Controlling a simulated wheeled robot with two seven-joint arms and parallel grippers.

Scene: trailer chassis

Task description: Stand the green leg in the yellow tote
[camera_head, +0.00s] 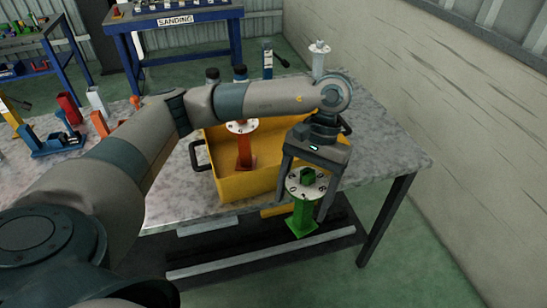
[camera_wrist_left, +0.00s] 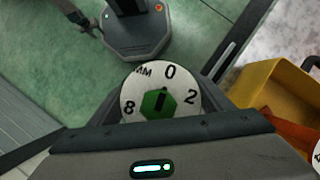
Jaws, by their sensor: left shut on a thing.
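The green leg (camera_head: 302,221) has a round white dial top with a green knob. My left gripper (camera_head: 304,204) is shut on it and holds it upright, just in front of the yellow tote's right front part. In the left wrist view the white dial (camera_wrist_left: 133,98) shows between the fingers. The yellow tote (camera_head: 232,187) sits near the front edge of the grey table, with dark side handles. A red leg (camera_head: 245,153) with a white top stands inside the tote. My left arm hides part of the tote's interior. My right gripper is not seen.
The table (camera_head: 385,150) has free room right of the tote. A white-topped post (camera_head: 319,60) and dark-capped items stand behind the tote. A wall runs along the right.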

